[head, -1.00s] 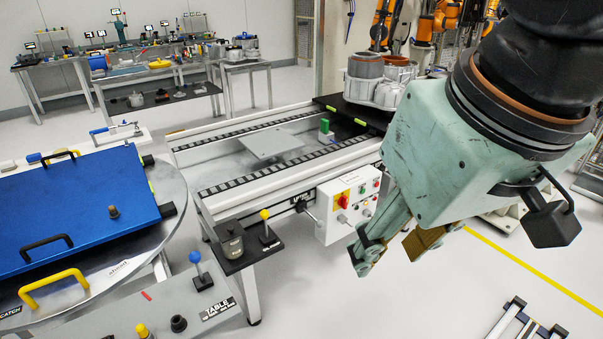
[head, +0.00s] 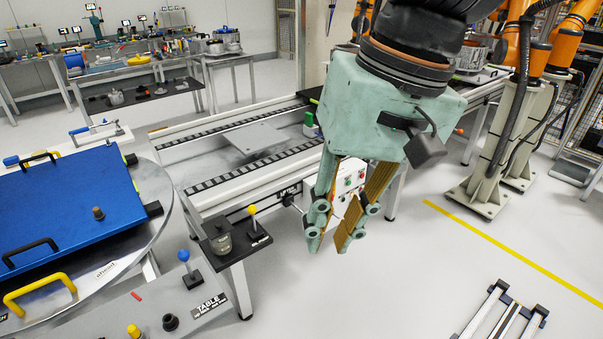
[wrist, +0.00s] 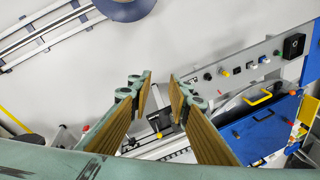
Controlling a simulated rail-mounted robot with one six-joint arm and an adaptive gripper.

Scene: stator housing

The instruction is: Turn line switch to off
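A white control box (head: 352,174) is on the front of the line frame in the head view. Its green and red buttons show beside my gripper, and its red-and-yellow rotary switch is hidden behind the fingers. A yellow-ball lever (head: 252,211) stands on a black base at the line's near corner, left of my gripper. It also shows in the wrist view (wrist: 160,135). I cannot tell which of these is the line switch, or its setting. My gripper (head: 328,242) points down in front of the box, open and empty. Its fingers (wrist: 160,95) are apart in the wrist view.
A blue-ball lever (head: 184,256) stands by the TABLE label, at the round table with the blue case (head: 70,205). A grey pot (head: 221,238) sits near the yellow-ball lever. Orange robots (head: 520,80) stand at the back right.

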